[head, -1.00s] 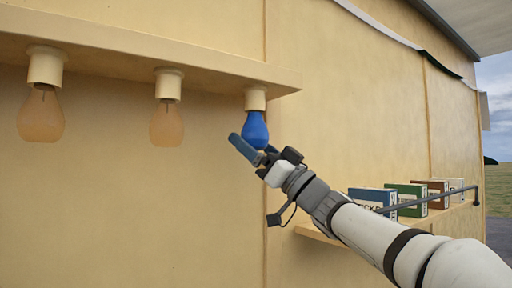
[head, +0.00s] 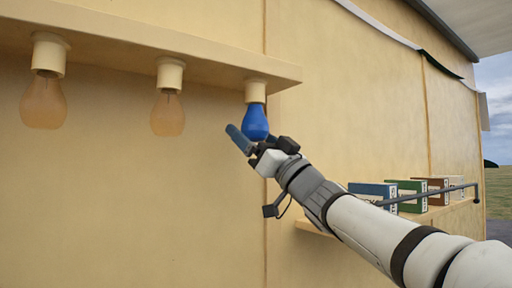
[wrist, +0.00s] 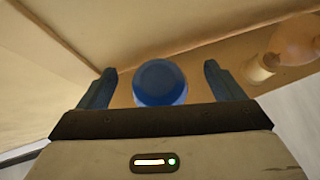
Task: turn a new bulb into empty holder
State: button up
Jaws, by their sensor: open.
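A blue bulb (head: 255,122) hangs from the right-hand holder (head: 255,91) under the shelf, its neck up at the holder. My gripper (head: 256,143) is just below the bulb, pointing up at it. In the wrist view the blue bulb (wrist: 160,83) sits between my two spread fingers (wrist: 158,84), with a gap on each side. Two clear amber bulbs, one in the middle (head: 167,113) and one at the left (head: 43,101), hang in their own holders. Whether the blue bulb is fully seated in its holder cannot be told.
The wooden shelf (head: 205,68) runs overhead along the yellow wall (head: 150,200). At the right, a low ledge holds several boxes, including a blue one (head: 372,194) and a green one (head: 407,193), behind a dark rail. The space below the bulbs is clear.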

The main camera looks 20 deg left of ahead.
jog(key=shift+f+m+t+h+b, duration=0.1)
jog(key=shift+m+t+h+b, duration=0.8)
jog(key=shift+t+b, duration=0.45)
jog(key=shift+f+m+t+h+b, duration=0.1)
jog(key=shift+m+t+h+b, duration=0.75)
jog(key=shift+t, duration=0.8)
jog(key=shift+h+b, duration=0.35)
jog(key=shift+b, duration=0.1)
jog(key=shift+m+t+h+b, duration=0.35)
jog(key=shift+t+h+b, duration=0.25)
jog(key=shift+t+b, duration=0.3)
jog(key=m+t+h+b, duration=0.1)
jog(key=b, duration=0.2)
jog(key=shift+w+h, duration=0.15)
jog(key=shift+h, duration=0.15)
jog(key=shift+r+t+h+b, duration=0.15)
jog(key=shift+t+h+b, duration=0.25)
jog(key=shift+b, duration=0.5)
jog(key=c, duration=1.1)
jog(key=shift+r+g+y+p, duration=0.3)
jog(key=shift+y+p, duration=0.1)
jog(key=shift+p, duration=0.65)
jog(key=shift+n+g+y+p, duration=0.5)
jog(key=shift+g+y+p, duration=0.25)
jog(key=shift+p, duration=0.9)
